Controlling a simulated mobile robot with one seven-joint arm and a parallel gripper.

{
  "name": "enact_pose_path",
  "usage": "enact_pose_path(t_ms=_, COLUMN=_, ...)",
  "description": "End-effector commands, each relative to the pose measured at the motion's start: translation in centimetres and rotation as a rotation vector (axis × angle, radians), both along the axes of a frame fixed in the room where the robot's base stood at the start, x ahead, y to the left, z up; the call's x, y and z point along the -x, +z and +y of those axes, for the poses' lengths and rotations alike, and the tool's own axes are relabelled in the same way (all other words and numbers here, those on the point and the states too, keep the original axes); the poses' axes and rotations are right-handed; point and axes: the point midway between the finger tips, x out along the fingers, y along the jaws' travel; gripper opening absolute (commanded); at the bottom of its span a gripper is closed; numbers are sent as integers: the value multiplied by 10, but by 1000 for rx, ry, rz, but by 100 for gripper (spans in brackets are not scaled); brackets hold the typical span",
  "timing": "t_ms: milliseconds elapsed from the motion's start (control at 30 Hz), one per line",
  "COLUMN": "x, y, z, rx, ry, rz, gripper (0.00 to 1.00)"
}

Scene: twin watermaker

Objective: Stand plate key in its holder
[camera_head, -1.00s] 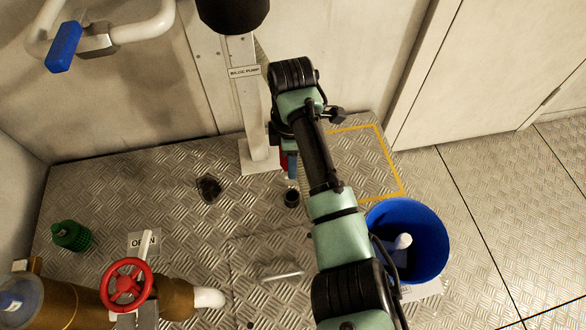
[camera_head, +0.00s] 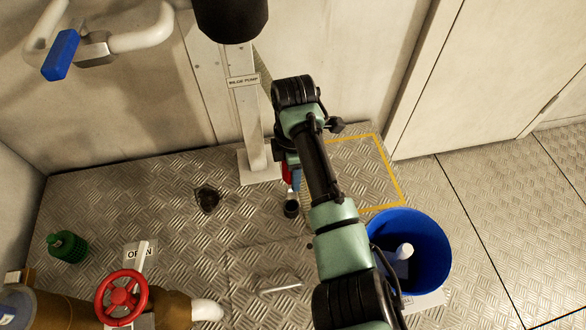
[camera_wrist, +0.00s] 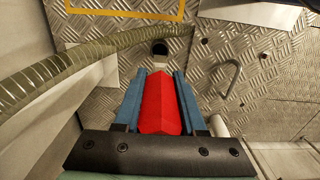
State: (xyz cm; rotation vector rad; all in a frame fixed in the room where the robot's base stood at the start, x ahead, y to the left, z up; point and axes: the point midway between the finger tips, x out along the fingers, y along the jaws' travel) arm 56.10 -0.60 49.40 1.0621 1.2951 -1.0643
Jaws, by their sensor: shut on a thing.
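The plate key shows as a red handle (camera_wrist: 160,105) between the two blue fingers of my gripper (camera_wrist: 158,80). In the head view, a small piece of the red handle (camera_head: 286,172) and my gripper (camera_head: 293,182) show beside my arm, which hides most of them. A short black round cup (camera_head: 291,209), apparently the holder, stands on the floor plate just below the gripper in the picture. In the wrist view, the black cup (camera_wrist: 160,47) lies just beyond the fingertips. The key's lower end is hard to make out, and I cannot tell whether it touches the cup.
A ribbed hose (camera_wrist: 75,62) runs past my gripper on the left in the wrist view. The bilge pump post (camera_head: 248,120) stands close behind. A blue bucket (camera_head: 436,245) is at right, a metal floor handle (camera_head: 280,286) in front. A red valve wheel (camera_head: 121,297) is at lower left.

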Motion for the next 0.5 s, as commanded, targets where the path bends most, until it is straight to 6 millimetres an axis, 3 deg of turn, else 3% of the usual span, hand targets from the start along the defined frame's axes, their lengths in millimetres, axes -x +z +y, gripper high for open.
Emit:
enact_pose_path(t_ms=300, x=0, y=-35, z=1, rx=-1, ry=1, rz=-1, gripper=0)
enact_pose_path(t_ms=500, x=0, y=-46, z=0, rx=0, ry=1, rz=-1, gripper=0)
